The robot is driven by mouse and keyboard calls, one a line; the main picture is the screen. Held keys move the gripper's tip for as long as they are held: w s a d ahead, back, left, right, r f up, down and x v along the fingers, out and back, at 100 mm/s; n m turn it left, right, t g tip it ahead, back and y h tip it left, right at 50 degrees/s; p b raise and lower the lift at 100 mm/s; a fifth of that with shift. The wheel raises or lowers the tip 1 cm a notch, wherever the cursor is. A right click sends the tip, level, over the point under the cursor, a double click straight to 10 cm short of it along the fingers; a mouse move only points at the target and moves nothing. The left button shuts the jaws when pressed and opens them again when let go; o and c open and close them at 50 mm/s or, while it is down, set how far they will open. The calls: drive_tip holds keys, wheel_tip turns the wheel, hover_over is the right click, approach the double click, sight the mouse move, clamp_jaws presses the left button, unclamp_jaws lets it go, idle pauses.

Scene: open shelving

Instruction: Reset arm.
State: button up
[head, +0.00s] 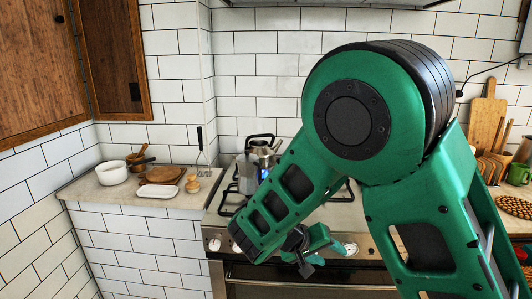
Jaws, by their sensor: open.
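My arm is green and black and is bent, filling the right half of the head view. Its forearm reaches down and left in front of the stove. My gripper (322,258) hangs at the front edge of the stove, near the control knobs. It is open, and I see nothing between its fingers. Part of it is hidden behind the forearm.
The stove (217,222) bears a moka pot (247,177) and a kettle (263,152). The left counter holds a white bowl (112,173) and wooden dishes (158,191). A cutting board (486,118) and green mug (518,174) stand at the right. A wooden cabinet (38,70) hangs upper left.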

drive_tip(key=s+d+r+m+g+y, duration=0.25)
drive_tip(key=s+d, duration=0.35)
drive_tip(key=d, duration=0.4)
drive_tip(key=s+d+r+m+g+y, duration=0.2)
drive_tip(key=s+d+r, duration=0.3)
drive_tip(key=d, duration=0.5)
drive_tip(key=s+d+r+m+y, duration=0.1)
drive_tip(key=s+y, duration=0.1)
drive_tip(key=s, duration=0.7)
drive_tip(key=s+d+r+m+y, duration=0.1)
drive_tip(key=s+d+y, duration=0.1)
drive_tip(key=s, duration=0.8)
drive_tip(key=shift+r, duration=0.15)
drive_tip(key=shift+d, duration=0.15)
drive_tip(key=shift+w+f, duration=0.25)
drive_tip(key=shift+w, duration=0.4)
